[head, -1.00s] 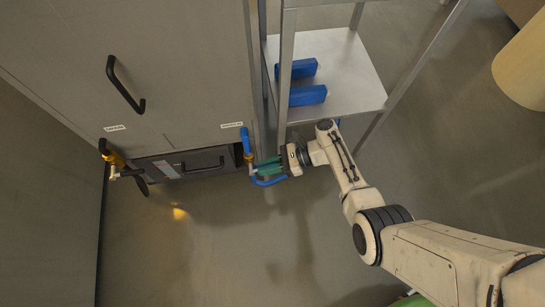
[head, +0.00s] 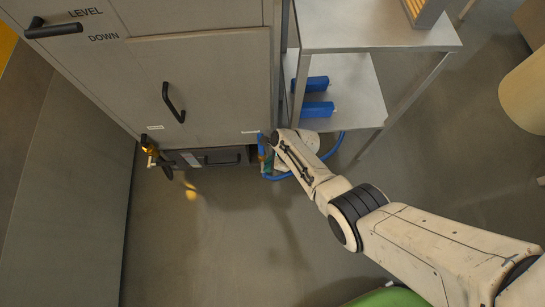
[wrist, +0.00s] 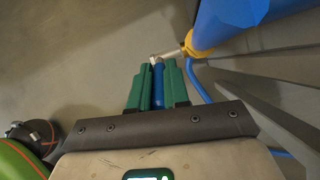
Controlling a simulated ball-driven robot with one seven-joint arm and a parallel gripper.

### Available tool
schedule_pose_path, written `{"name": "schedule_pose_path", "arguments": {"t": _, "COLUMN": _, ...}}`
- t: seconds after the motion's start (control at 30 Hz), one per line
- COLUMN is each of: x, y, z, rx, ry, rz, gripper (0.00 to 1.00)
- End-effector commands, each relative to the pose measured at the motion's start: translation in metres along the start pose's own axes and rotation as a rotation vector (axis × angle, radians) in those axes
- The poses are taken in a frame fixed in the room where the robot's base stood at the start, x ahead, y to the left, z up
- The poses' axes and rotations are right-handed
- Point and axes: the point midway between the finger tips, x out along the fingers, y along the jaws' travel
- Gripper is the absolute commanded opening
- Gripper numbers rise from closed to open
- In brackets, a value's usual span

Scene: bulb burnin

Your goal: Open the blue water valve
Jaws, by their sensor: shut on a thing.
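The blue water valve shows in the wrist view as a brass fitting (wrist: 189,44) under a thick blue pipe (wrist: 235,18). A thin metal stem joins the fitting to a blue handle (wrist: 157,86). My gripper (wrist: 157,80) is shut on this handle, with one green finger on each side of it. In the head view the blue pipe (head: 261,143) stands at the lower right corner of the grey cabinet (head: 215,85). My gripper (head: 268,161) is beside it, mostly hidden by my wrist. The handle's exact angle cannot be told there.
A blue hose (head: 328,150) curves below the valve. A metal rack (head: 355,85) with blue blocks (head: 317,109) stands close on the right. A second valve with a brass body (head: 148,150) is at the cabinet's left. The floor in front is clear.

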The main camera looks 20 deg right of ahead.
Motion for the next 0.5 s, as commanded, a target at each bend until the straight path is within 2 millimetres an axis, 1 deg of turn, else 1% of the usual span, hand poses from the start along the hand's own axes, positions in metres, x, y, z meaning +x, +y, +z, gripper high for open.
{"name": "schedule_pose_path", "arguments": {"t": 0.03, "x": -0.0019, "y": 0.0012, "z": 0.0044, "rx": -0.004, "ry": 0.024, "rz": -0.002, "gripper": 0.0}}
{"name": "schedule_pose_path", "arguments": {"t": 0.2, "x": -0.0005, "y": 0.0014, "z": 0.0063, "rx": -0.001, "ry": 0.087, "rz": -0.015, "gripper": 0.0}}
{"name": "schedule_pose_path", "arguments": {"t": 0.5, "x": 0.0012, "y": 0.0016, "z": 0.007, "rx": 0.001, "ry": 0.128, "rz": -0.024, "gripper": 0.0}}
